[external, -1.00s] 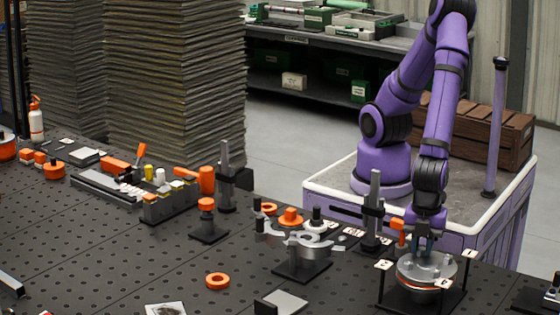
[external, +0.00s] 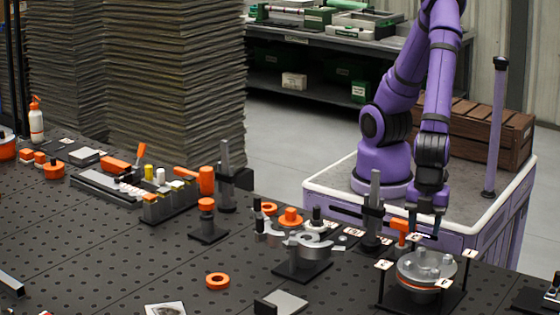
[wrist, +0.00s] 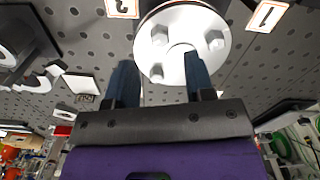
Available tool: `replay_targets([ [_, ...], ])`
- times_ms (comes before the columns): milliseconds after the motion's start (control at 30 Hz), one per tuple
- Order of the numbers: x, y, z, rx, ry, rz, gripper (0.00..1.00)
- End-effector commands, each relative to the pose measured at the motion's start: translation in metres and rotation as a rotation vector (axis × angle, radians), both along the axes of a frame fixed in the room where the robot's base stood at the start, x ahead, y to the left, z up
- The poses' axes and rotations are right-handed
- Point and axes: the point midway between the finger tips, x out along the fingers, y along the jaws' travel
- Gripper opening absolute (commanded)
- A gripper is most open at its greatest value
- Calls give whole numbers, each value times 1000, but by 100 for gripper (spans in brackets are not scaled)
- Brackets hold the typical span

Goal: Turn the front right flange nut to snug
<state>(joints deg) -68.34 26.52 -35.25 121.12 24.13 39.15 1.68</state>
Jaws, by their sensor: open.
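The round metal flange (external: 426,268) sits on a black stand at the bench's right end, with an orange ring under its top plate. Several hex nuts show on it. In the wrist view the flange (wrist: 185,18) carries three visible nuts: one upper left (wrist: 159,36), one upper right (wrist: 215,40) and one lower left (wrist: 156,73). I cannot tell which is the front right one, or how tight any is. My gripper (external: 425,226) is open and empty, pointing down above the flange's back edge. Its blue fingers (wrist: 160,62) stand apart in the wrist view, touching no nut.
Numbered cards stand around the flange, one at its left (external: 383,265) and one at its right (external: 469,253). An orange-topped tool (external: 400,226) and a dark upright post (external: 374,205) stand close left of my gripper. A grey clamp fixture (external: 306,243) is further left.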

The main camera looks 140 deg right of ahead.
Motion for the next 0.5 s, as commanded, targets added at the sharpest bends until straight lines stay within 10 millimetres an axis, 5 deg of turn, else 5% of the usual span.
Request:
replay_targets([
  [233,0,1,41,3,-1,1,49],
  [500,0,0,54,0,0,-1,49],
])
